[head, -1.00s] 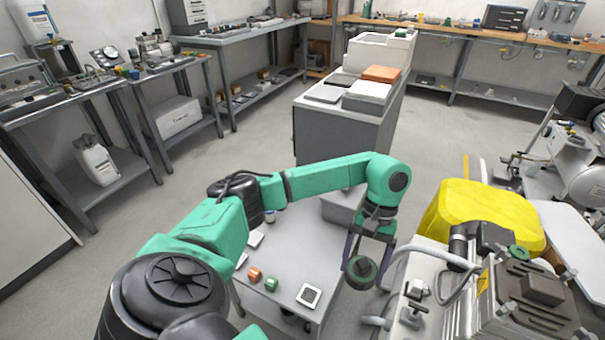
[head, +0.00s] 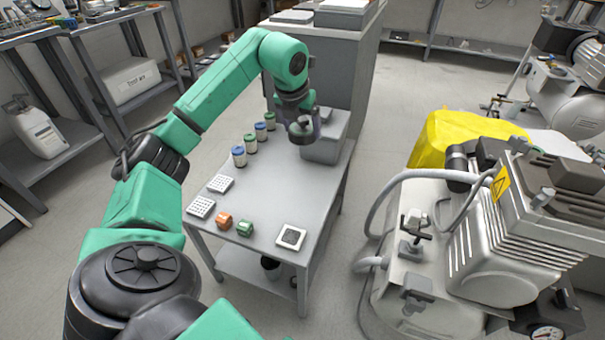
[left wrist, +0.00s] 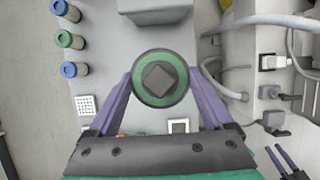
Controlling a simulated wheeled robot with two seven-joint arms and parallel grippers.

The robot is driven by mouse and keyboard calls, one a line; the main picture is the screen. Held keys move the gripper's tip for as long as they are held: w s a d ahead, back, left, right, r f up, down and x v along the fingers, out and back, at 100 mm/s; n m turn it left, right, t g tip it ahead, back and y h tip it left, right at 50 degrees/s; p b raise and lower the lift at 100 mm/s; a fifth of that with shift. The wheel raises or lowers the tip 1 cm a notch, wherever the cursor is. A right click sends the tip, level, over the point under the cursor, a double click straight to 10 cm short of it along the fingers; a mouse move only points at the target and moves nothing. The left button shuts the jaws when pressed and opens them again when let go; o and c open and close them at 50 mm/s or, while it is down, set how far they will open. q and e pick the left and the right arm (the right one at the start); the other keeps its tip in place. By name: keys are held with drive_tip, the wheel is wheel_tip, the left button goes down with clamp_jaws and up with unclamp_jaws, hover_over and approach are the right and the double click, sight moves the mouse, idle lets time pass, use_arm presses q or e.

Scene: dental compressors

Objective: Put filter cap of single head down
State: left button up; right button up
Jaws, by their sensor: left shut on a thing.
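The filter cap is a round dark disc with a green ring and a raised square centre in the left wrist view (left wrist: 160,79). My left gripper (left wrist: 160,82) is shut on it, one purple finger on each side. In the head view my left gripper (head: 302,128) holds the dark cap above the far right part of the small grey table (head: 275,190), beside a grey box (head: 325,140). Two purple fingers, seemingly my right gripper (left wrist: 284,160), show small at the lower right of the left wrist view; their opening is unclear.
Several blue- and green-topped cylinders (head: 250,143) stand in a row on the table. White perforated blocks (head: 201,207), an orange part (head: 224,220), a green part (head: 244,227) and a framed square pad (head: 291,237) lie nearer. The compressor (head: 500,240) stands right. The table's middle is clear.

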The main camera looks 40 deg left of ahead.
use_arm(q)
drive_tip(key=b, duration=0.4)
hover_over(304, 187)
drive_tip(key=s, duration=0.2)
wheel_tip(304, 187, down, 10)
drive_tip(key=shift+w+d+r, duration=0.2)
drive_tip(key=shift+r, duration=0.05)
wheel_tip(304, 187, down, 10)
drive_tip(key=b, duration=0.2)
drive_tip(key=shift+b, duration=0.35)
use_arm(e)
drive_tip(key=a+f+m+t+y, duration=0.1)
drive_tip(key=a+f+t+y, duration=0.2)
drive_tip(key=a+f+t, duration=0.2)
drive_tip(key=shift+w+a+f, duration=0.35)
drive_tip(key=shift+a+f, duration=0.3)
drive_tip(key=shift+f, duration=0.2)
use_arm(q)
drive_tip(key=o, duration=1.1)
